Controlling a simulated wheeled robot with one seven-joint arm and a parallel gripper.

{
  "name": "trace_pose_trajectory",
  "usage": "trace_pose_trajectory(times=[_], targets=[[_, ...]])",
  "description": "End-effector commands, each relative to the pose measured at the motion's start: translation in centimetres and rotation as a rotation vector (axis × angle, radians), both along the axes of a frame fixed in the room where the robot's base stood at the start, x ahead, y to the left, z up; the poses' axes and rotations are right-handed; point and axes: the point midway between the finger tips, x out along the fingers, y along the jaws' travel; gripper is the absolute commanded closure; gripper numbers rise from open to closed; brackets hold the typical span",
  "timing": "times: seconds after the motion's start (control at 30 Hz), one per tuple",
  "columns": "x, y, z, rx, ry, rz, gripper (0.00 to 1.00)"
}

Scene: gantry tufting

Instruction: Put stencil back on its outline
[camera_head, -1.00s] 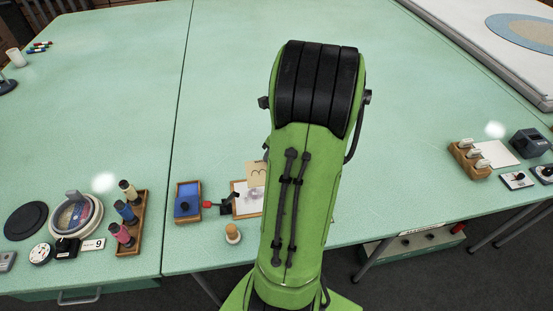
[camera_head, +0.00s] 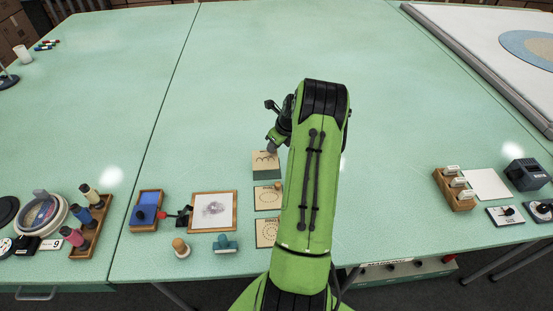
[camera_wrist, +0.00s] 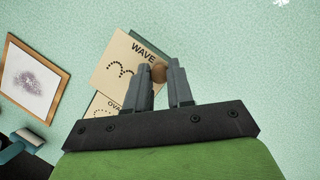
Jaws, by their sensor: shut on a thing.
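My gripper (camera_wrist: 160,78) is shut on the round brown knob (camera_wrist: 159,72) of the tan WAVE stencil (camera_wrist: 118,62). The stencil also shows in the head view (camera_head: 265,166), left of my arm, with my gripper (camera_head: 272,148) at its far side. In the wrist view a dark green strip (camera_wrist: 138,38) shows along the stencil's upper right edge, and the stencil lies turned relative to it. I cannot tell whether the stencil touches the table. The OVAL stencil (camera_wrist: 100,107) is just nearer, and it also shows in the head view (camera_head: 264,198).
Another dotted stencil (camera_head: 265,233) lies nearer, partly behind my arm. Left are a framed print (camera_head: 234,211), a teal-handled tool (camera_head: 226,244), a wooden-topped stamp (camera_head: 181,247) and a blue pad tray (camera_head: 160,196). The table beyond is clear.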

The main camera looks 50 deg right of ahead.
Motion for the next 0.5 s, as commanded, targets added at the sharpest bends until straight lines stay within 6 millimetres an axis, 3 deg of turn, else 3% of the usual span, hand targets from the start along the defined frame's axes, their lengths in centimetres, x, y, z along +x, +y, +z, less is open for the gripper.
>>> trace_pose_trajectory(times=[0.27,0.5], targets=[[-0.1,0.0,-4.4,-0.001,0.000,0.000,1.00],[0.0,-0.1,-4.6,-0.002,-0.002,0.000,1.00]])
